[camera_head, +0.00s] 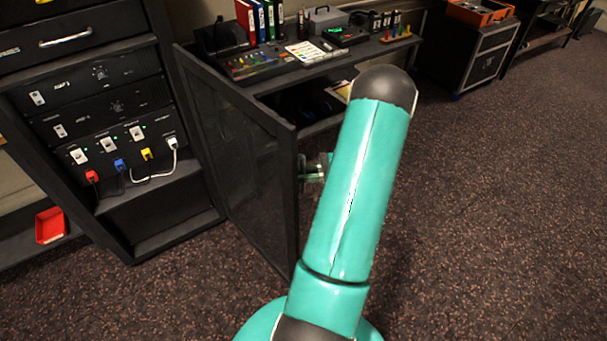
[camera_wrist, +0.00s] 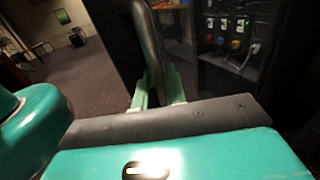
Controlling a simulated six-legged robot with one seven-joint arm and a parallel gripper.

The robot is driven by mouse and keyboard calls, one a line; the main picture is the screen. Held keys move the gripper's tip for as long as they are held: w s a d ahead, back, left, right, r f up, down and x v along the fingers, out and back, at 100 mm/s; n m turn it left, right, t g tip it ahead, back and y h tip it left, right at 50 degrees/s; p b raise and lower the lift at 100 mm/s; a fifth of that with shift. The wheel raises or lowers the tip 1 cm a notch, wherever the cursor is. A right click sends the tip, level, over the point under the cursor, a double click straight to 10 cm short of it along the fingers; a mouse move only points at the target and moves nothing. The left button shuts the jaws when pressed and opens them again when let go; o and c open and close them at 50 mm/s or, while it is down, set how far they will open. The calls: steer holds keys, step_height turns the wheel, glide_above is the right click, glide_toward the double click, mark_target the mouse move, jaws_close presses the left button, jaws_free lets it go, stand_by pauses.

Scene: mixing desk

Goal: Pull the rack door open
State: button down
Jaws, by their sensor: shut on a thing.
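The rack door (camera_head: 245,165) is a dark framed panel with a see-through middle. It stands swung out from the black rack (camera_head: 120,150), whose inside is exposed to the left. My gripper (camera_head: 318,168) is at the door's outer edge, partly hidden behind my teal arm. In the wrist view my green fingers (camera_wrist: 160,92) are shut around a dark upright bar handle (camera_wrist: 148,45) in front of the door's dark frame (camera_wrist: 115,60). The handle is hidden in the head view.
The rack holds switches and red, blue, yellow and white plugs (camera_head: 146,154). A desk (camera_head: 290,80) with a mixer and binders stands behind the door. A red bin (camera_head: 50,226) is at the left. Open carpet (camera_head: 490,200) lies to the right.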

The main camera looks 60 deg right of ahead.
steer(key=c, duration=1.6)
jaws_free()
steer(key=shift+o, duration=0.2)
steer(key=v, duration=1.3)
steer(key=shift+s+d, duration=0.15)
steer(key=shift+s, duration=0.2)
